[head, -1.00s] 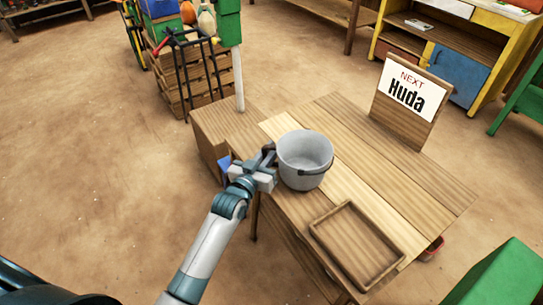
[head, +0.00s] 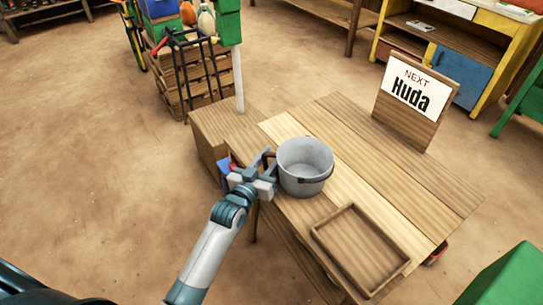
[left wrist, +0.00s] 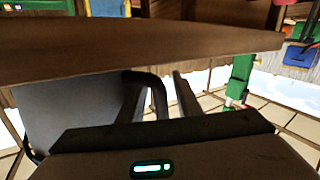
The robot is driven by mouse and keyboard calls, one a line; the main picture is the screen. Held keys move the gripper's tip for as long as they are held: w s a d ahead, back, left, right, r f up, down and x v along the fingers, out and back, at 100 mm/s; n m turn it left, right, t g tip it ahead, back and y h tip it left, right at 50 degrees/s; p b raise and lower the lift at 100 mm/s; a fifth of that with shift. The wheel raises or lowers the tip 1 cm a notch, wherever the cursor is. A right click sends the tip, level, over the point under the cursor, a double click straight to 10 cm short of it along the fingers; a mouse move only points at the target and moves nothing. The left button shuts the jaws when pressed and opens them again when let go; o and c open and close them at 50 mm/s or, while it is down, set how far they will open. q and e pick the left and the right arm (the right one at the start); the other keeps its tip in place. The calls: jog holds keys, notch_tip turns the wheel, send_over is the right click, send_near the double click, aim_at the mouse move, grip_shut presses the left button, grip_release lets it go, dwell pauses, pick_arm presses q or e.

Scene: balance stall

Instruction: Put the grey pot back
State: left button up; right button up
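The grey pot (head: 305,168) stands upright on the wooden table (head: 345,180), near its left edge. Its dark handle lies along its front side. My left gripper (head: 268,166) is at the pot's left side, with its fingers spread. In the left wrist view the pot's grey wall (left wrist: 65,110) fills the left, and a dark curved handle piece (left wrist: 147,78) reaches in at the fingers (left wrist: 158,95). A gap shows between that piece and the right finger; I cannot tell whether it touches the left one. My right gripper is not in view.
An empty shallow wooden tray (head: 318,233) lies on the table's front part. A sign reading "NEXT Huda" (head: 412,100) stands at the back. A white post (head: 239,80) rises by the table's left corner. A green block (head: 505,280) is at lower right.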

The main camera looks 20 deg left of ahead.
pick_arm(q)
jog(key=shift+r, duration=0.15)
jog(key=s+a, duration=0.1)
jog(key=s, duration=1.1)
jog(key=shift+a+r+b, duration=0.3)
jog(key=shift+a, duration=0.05)
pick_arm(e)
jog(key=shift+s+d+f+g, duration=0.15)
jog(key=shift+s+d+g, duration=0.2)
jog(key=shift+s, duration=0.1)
